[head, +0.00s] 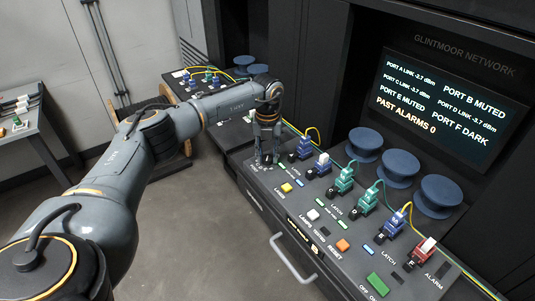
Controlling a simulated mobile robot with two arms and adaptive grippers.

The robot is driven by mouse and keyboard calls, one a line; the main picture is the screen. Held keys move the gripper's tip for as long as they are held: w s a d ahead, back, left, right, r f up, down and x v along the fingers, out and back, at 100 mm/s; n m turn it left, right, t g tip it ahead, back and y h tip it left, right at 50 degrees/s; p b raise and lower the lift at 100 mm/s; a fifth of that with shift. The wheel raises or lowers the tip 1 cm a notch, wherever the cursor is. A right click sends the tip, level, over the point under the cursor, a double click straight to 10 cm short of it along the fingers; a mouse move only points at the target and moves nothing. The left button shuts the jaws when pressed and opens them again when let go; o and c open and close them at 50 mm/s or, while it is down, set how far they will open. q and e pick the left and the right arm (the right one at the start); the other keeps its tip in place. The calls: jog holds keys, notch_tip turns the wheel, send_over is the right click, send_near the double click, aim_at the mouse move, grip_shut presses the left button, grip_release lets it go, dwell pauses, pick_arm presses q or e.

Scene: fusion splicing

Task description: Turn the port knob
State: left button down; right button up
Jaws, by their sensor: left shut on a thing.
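My left gripper (266,159) points down at the far left end of the dark console (257,182). It is shut on a small knob there, mostly hidden between its fingers. A row of small black port knobs (331,193) runs along the console beside blue, green and red connectors; a green connector (345,178) and the red connector (425,249) stand to the right of the gripper. The screen (440,100) reads ports A, C and D linked, B and E muted, F dark, past alarms 0. My right gripper is out of view.
Blue spools (365,141) stand behind the connectors. Yellow and green fibres loop above the row. A yellow button (286,188), an orange button (342,245) and a green switch (377,284) lie in front. A metal handle (292,260) sticks out below. Floor on the left is clear.

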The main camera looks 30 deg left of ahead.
aim_at(268, 157)
pick_arm(q)
jog(key=c, duration=1)
grip_release()
jog(key=shift+o, duration=0.2)
jog(key=shift+r, duration=0.1)
notch_tip(268, 157, up, 12)
